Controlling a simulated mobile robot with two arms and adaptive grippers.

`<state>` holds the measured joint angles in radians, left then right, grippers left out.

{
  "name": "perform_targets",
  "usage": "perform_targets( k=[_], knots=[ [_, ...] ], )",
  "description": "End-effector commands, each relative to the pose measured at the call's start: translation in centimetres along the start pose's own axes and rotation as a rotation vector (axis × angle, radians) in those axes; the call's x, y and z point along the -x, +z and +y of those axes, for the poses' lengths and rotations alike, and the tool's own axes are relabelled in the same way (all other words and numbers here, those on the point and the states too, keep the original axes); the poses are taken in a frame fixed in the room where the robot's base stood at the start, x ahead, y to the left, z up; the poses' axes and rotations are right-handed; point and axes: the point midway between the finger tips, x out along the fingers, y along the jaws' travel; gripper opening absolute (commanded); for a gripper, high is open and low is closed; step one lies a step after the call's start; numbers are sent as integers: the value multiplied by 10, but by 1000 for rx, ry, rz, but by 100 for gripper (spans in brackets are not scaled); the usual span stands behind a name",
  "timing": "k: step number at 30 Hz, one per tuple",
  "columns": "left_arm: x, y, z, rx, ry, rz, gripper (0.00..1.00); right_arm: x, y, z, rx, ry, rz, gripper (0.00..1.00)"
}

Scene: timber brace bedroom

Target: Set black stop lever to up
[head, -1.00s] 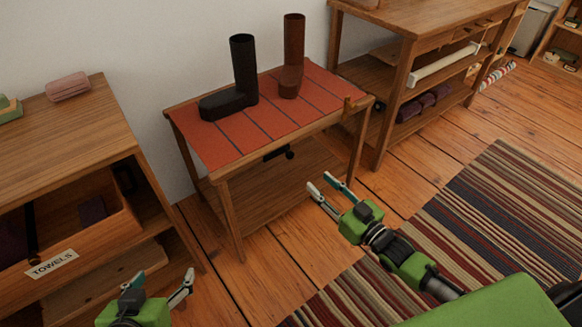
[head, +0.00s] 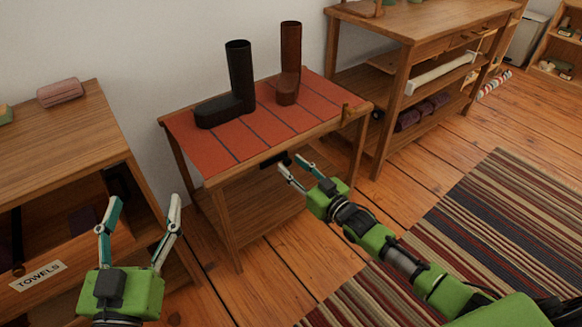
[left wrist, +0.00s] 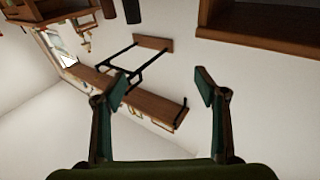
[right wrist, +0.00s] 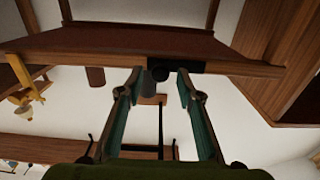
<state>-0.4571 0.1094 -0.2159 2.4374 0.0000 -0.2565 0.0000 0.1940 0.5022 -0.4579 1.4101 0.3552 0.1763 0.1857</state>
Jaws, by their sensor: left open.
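The black stop lever (head: 274,160) is on the front edge of the small table with the red striped top (head: 198,150). In the head view my right gripper's fingers partly cover it. In the right wrist view the lever's dark plate (right wrist: 190,65) and round knob (right wrist: 160,73) lie just beyond the fingertips, between them. Whether the lever is up or down I cannot tell. My right gripper (head: 290,162) is open and empty in front of the lever; it also shows in the right wrist view (right wrist: 159,77). My left gripper (head: 143,203) is open and empty, left of the table.
A wooden cabinet with a towels drawer (head: 60,262) is at the left, near my left gripper. A larger wooden workbench (head: 410,25) stands at the right. A striped rug (head: 490,220) covers the floor.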

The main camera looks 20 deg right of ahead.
Motion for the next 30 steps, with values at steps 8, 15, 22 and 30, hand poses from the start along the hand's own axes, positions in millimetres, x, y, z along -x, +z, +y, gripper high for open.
perform_targets(
  k=[8, 15, 22, 30],
  knots=[
    [0, -21, 3, 3, 5, 101, 66, -13, 0, 0, -1, 0, 1, 34],
    [0, -23, 3, 3, 6, 108, 66, -14, -1, 0, 0, 0, 1, 34],
    [0, -22, 3, 3, 5, 106, 66, -14, -1, 0, 0, 0, 1, 0],
    [-1, -20, 2, 2, 5, 91, 66, -13, -2, 0, 11, 0, 1, 0]
  ],
)
